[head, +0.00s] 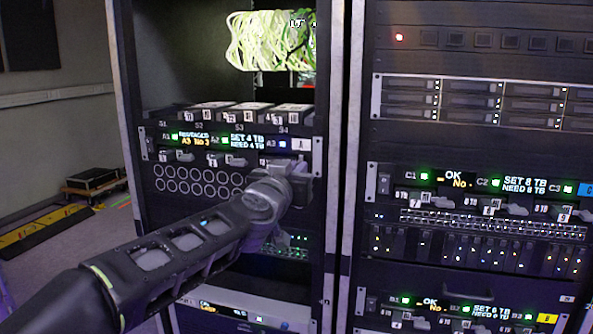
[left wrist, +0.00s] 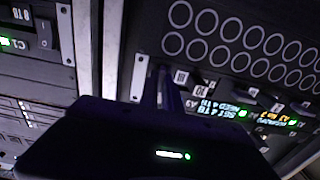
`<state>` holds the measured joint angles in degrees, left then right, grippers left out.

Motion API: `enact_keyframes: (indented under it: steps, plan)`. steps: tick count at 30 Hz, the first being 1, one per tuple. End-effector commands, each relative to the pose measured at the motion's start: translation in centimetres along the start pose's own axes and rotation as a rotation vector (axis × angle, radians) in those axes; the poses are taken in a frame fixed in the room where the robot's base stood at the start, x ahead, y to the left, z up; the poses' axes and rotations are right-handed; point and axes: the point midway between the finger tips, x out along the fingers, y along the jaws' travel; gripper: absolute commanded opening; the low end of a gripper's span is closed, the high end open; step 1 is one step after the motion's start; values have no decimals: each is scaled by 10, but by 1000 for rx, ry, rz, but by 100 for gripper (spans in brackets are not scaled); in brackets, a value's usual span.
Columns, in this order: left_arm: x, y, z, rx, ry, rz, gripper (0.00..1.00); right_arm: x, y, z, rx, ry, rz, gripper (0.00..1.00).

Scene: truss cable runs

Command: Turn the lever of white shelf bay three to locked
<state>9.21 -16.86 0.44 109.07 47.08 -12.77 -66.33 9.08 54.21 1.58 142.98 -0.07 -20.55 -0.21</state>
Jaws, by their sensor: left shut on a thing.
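The white shelf (head: 222,143) is the dark panel with a white "A" tag at its right end. Its bays carry small labels A1, A2 and A3, and a lit display reads "SET 4 TB NEED 4 TB". The levers of bays one and two show below the displays. My left gripper (head: 298,172) is at the right end of this row, at bay three, shut on what appears to be that bay's lever. The gripper hides the lever, so its angle cannot be told. In the left wrist view the fingers (left wrist: 163,90) reach the panel, which appears upside down. My right gripper is out of view.
A blue-tagged shelf (head: 480,185) and a yellow-tagged shelf (head: 455,312) sit in the right rack. A rack post (head: 340,170) stands close to the right of my left gripper. Green cables (head: 268,42) hang above. Floor shows at the left.

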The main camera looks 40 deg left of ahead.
Motion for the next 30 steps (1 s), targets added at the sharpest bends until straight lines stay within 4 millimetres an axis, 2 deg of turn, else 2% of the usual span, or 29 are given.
enact_keyframes:
  steps: [17,23,30]
  plan:
    - [0,0,0,-31,0,0,0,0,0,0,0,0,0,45]
    - [0,0,0,-112,-1,0,0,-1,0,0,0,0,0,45]
    - [0,-1,0,-284,-1,0,0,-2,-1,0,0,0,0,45]
